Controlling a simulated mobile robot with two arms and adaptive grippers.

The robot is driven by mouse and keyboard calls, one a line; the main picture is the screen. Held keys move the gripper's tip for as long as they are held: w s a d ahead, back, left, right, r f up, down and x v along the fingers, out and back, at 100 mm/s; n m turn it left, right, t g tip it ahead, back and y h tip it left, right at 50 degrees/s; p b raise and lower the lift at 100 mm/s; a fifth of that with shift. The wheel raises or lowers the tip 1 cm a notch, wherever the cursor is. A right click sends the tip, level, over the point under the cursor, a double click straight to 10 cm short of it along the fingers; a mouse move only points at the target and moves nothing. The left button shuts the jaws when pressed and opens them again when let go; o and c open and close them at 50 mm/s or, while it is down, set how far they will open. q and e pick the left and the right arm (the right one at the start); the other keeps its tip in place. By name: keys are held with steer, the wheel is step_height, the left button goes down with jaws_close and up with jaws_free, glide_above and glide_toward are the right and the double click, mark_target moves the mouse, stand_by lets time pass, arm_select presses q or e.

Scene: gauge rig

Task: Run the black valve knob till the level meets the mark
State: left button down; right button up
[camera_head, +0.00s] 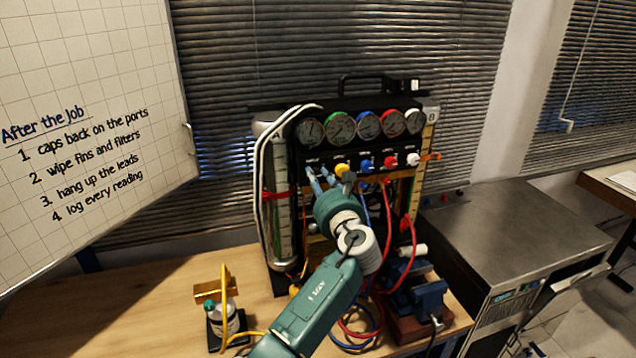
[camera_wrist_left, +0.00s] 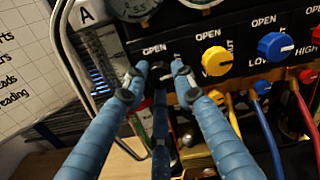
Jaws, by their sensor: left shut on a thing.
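The gauge rig (camera_head: 360,108) is a black panel with a row of round dials. My left gripper (camera_head: 318,180) is at the leftmost position of its knob row. In the left wrist view, its blue fingers (camera_wrist_left: 160,82) are shut around the black valve knob (camera_wrist_left: 158,72), which they partly cover. The head view does not show that knob clearly. A sight tube (camera_head: 283,225) with a red band (camera_head: 275,195) stands at the rig's left side. Another tube (camera_head: 427,150) with an orange marker (camera_head: 430,157) is at the right. The liquid levels are hard to read. My right gripper is out of view.
Yellow (camera_head: 341,169), blue (camera_head: 365,165), red (camera_head: 390,161) and white (camera_head: 412,159) knobs sit right of the gripper. Red hoses (camera_head: 410,255) and blue hoses hang below. A blue vise (camera_head: 425,297) and a small bottle (camera_head: 225,320) stand on the bench (camera_head: 150,315).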

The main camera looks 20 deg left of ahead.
arm_select(q)
steer(key=n+b, duration=1.5)
steer(key=n, duration=0.1)
steer(key=shift+n, duration=0.4)
stand_by(0.3)
steer(key=c, duration=1.4)
jaws_free()
steer(key=shift+a, duration=0.15)
step_height(320, 180, up, 10)
steer(key=shift+f, duration=0.1)
